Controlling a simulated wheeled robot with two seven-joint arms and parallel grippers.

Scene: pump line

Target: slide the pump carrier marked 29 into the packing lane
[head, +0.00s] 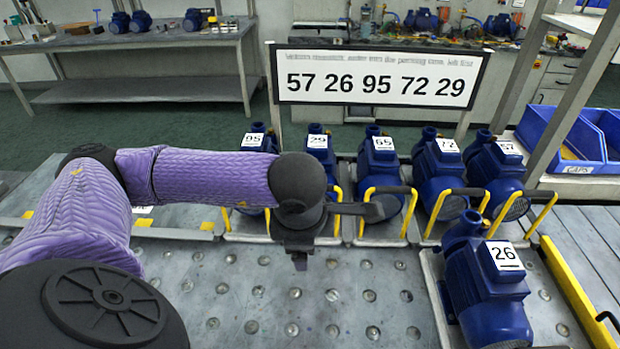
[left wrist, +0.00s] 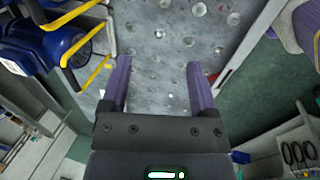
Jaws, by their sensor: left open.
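The pump carrier marked 29 (head: 318,142) stands in the back row, second from the left. It is a blue pump with a white label, and my left arm and gripper hide much of its lower part and handle. My left gripper (head: 299,258) hangs in front of it over the studded metal table, jaws open. In the left wrist view the open fingers (left wrist: 160,90) have nothing between them. A blue pump (left wrist: 70,40) with yellow handle posts is at upper left there; its number is unreadable. No part is labelled as the packing lane. My right gripper is not in view.
A sign (head: 377,80) reads 57 26 95 72 29. Carriers 65 (head: 383,145), 72 (head: 447,147) and 57 (head: 508,150) stand to the right; carrier 26 (head: 505,256) is at front right by a yellow rail (head: 580,295).

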